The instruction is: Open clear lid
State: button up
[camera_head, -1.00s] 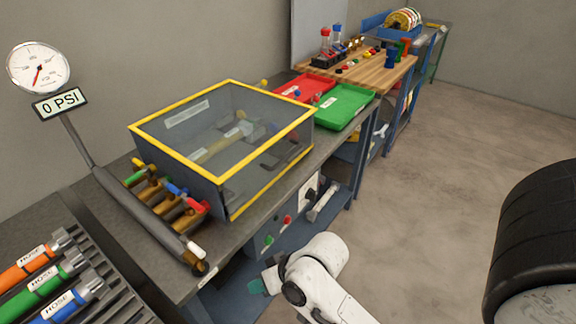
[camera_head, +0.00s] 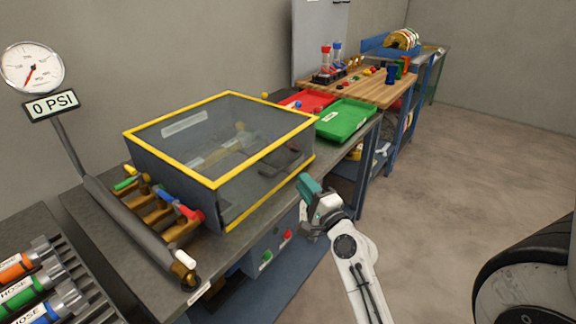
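The clear lid (camera_head: 215,130) is a see-through box cover with yellow edges and a white label on top. It sits shut on the workbench, over brass-coloured parts that show through it. My gripper (camera_head: 305,186) has teal fingertips and is at the lid's right front corner, near the bench's front edge. I cannot tell whether it touches the lid. The finger gap is too small to make out, and I see nothing held.
A manifold with coloured valves (camera_head: 165,200) stands left of the lid. A gauge (camera_head: 32,68) reads 0 PSI. Labelled hoses (camera_head: 40,290) lie at lower left. Red (camera_head: 305,101) and green (camera_head: 346,119) trays stand behind on the right. The floor (camera_head: 440,190) at right is open; a black tyre (camera_head: 530,260) is at lower right.

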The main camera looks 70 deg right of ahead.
aim_at(288, 162)
jog(key=p+x, duration=0.2)
jog(key=x, duration=0.7)
jog(key=shift+w+f, duration=0.1)
jog(key=shift+a, duration=0.1)
grip_shut()
